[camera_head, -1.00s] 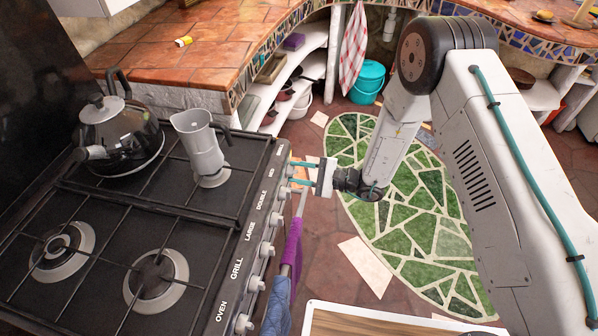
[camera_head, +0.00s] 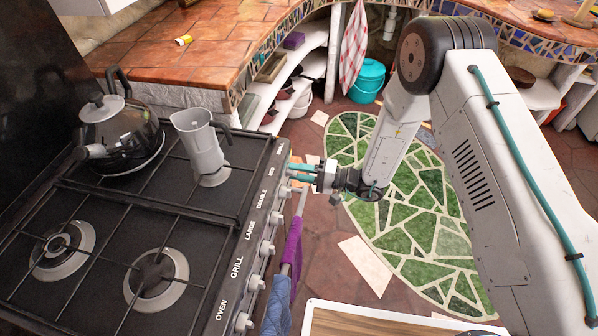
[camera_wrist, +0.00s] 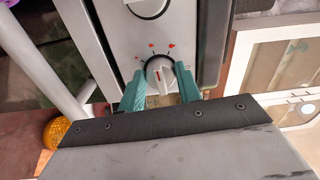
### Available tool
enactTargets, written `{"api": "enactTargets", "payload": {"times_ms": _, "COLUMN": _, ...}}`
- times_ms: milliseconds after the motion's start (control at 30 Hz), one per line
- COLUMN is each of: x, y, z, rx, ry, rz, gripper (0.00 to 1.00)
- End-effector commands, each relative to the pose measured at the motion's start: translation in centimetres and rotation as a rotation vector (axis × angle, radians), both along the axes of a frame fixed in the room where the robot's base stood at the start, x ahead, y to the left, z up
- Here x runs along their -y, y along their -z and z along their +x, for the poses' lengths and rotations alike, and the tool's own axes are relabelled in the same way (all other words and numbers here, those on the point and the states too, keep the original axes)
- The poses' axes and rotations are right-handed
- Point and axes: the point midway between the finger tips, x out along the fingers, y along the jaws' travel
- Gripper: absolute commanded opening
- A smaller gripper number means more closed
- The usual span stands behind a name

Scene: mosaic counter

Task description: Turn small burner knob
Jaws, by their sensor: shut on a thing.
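The stove (camera_head: 243,255) stands at the left with a row of pale knobs along its front panel. My gripper (camera_head: 291,171) reaches the far end of that row, near the small label. In the head view the fingers and panel edge mostly hide that knob.
A black kettle (camera_head: 120,135) and a grey moka pot (camera_head: 200,146) stand on the far burners. Purple and blue cloths (camera_head: 290,250) hang from the front rail (camera_head: 301,205), close below my gripper. Floor with a green mosaic (camera_head: 400,220) lies to the right.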

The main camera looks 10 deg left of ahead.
Motion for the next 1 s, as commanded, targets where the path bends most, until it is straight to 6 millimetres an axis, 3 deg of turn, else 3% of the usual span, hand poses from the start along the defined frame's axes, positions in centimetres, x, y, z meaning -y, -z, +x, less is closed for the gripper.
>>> {"api": "enactTargets", "payload": {"times_ms": 767, "x": 0.04, "y": 0.13, "z": -0.06, "rx": 0.096, "ry": -0.001, "rz": -0.005, "gripper": 0.11}}
{"api": "enactTargets", "payload": {"times_ms": 800, "x": 0.04, "y": 0.13, "z": -0.06, "rx": 0.096, "ry": -0.001, "rz": -0.004, "gripper": 0.45}}
{"api": "enactTargets", "payload": {"times_ms": 833, "x": 0.04, "y": 0.13, "z": -0.06, "rx": 0.096, "ry": 0.000, "rz": -0.004, "gripper": 0.53}}
{"api": "enactTargets", "payload": {"times_ms": 1000, "x": 0.02, "y": 0.09, "z": -0.03, "rx": 0.096, "ry": 0.000, "rz": -0.004, "gripper": 0.54}}
